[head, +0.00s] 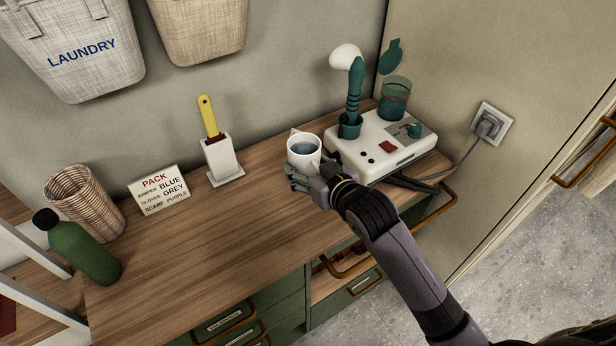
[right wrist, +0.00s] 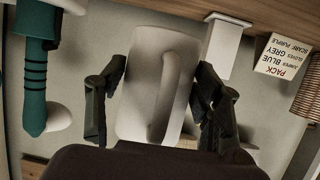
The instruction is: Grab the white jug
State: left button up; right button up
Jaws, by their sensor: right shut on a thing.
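The white jug (head: 303,150) is near the middle of the wooden bench top in the head view, with its mouth up and a bluish-grey inside. It also shows in the right wrist view (right wrist: 150,75), upside down, its handle facing my palm. My right gripper (head: 305,178) is shut on the jug, with one dark finger on each side of it in the right wrist view. The jug's underside is hidden, so I cannot tell whether it touches the bench. My left gripper is not in view.
A white appliance (head: 372,150) with green parts stands close to the right of the jug. A yellow-handled tool stands in a white holder (head: 222,160). A sign (head: 160,190), wicker basket (head: 85,205) and green bottle (head: 80,250) are left. The front middle of the bench is clear.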

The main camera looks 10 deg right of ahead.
notch_tip(320, 180, up, 10)
jog(key=shift+r, duration=0.2)
dwell(0.6)
